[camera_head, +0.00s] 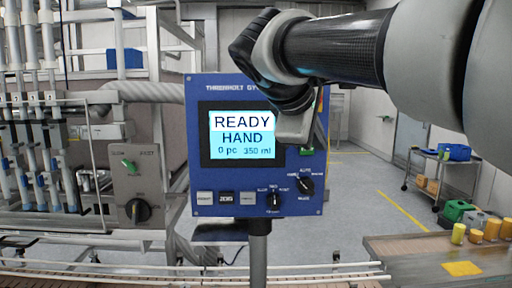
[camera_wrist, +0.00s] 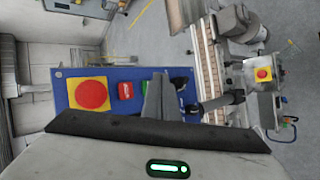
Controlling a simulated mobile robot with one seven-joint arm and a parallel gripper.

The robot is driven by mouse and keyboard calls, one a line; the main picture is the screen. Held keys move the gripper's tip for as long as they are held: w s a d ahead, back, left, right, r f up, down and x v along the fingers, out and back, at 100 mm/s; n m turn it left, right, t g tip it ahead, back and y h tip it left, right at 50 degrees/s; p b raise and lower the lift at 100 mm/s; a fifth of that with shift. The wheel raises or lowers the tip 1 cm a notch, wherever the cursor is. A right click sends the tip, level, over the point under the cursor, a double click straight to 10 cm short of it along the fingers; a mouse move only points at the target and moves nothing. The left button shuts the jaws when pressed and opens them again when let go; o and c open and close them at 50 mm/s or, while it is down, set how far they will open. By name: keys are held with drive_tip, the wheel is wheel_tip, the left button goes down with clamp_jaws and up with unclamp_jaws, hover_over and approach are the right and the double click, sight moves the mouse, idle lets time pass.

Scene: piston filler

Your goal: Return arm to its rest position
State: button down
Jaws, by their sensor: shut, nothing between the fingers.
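My arm (camera_head: 335,50) reaches in from the upper right of the head view. My gripper (camera_head: 296,128) is in front of the upper right part of the blue control panel (camera_head: 225,90), fingers shut and empty. The panel's screen (camera_head: 240,136) reads READY, HAND, 0 pc, 350 ml. In the wrist view the shut fingers (camera_wrist: 156,97) stand out before the blue panel (camera_wrist: 65,92). A red mushroom button on a yellow square (camera_wrist: 92,95) and a small red button (camera_wrist: 126,90) show there. Whether the fingers touch the panel I cannot tell.
Below the screen are light and dark keys and two black knobs (camera_head: 305,186). A grey switch box (camera_head: 138,185) and the filler's tubes are at left. A conveyor (camera_head: 185,272) runs along the bottom. A table (camera_head: 420,258) with yellow items stands lower right.

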drive_tip(key=s+f+m+g+y, duration=0.3)
drive_tip(key=s+f+m+y, duration=0.3)
drive_tip(key=s+f+m, duration=0.6)
drive_tip(key=s+f, duration=1)
drive_tip(key=f, duration=0.3)
drive_tip(key=shift+d+g+p, duration=0.2)
drive_tip(key=shift+g+p, duration=0.1)
drive_tip(key=shift+p, duration=0.05)
drive_tip(key=shift+a, duration=0.1)
